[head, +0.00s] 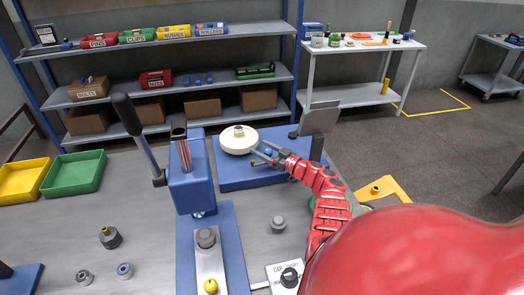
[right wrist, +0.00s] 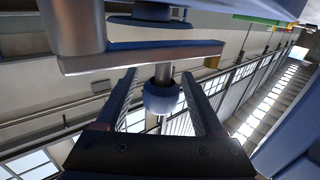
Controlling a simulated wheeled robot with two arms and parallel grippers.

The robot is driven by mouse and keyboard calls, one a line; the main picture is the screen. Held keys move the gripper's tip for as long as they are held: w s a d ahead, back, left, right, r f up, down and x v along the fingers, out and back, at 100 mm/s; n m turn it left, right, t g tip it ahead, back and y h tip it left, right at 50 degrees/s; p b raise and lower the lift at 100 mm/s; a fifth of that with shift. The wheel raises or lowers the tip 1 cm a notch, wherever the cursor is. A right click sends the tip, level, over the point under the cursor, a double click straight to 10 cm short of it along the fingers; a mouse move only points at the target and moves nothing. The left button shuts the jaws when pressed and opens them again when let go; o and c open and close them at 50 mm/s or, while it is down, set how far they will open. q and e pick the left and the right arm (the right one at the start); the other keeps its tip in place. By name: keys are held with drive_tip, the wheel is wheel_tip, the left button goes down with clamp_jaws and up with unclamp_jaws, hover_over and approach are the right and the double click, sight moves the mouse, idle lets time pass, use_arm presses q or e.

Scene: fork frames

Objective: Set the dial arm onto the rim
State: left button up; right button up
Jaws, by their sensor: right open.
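A cream-white round part with a raised rim (head: 239,139) sits on a blue base plate (head: 232,178). My right gripper (head: 264,156) is just to its right, with its fingers open around a small blue knob (head: 268,153). In the right wrist view the blue knob (right wrist: 161,98) hangs on a short stem between the two open fingers (right wrist: 160,80), with gaps on both sides. The stem joins a flat silver bar (right wrist: 140,58), apparently the dial arm, with a brass tip (right wrist: 212,61) at one end. Whether the tip touches the rim cannot be told. My left gripper is out of view.
A blue lever press (head: 190,180) stands left of the base plate. A grey square plate (head: 319,119) on a post rises behind my right wrist.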

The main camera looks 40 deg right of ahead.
drive_tip(key=shift+w, duration=0.2)
drive_tip(key=shift+c, duration=0.3)
clamp_jaws()
idle(1.1)
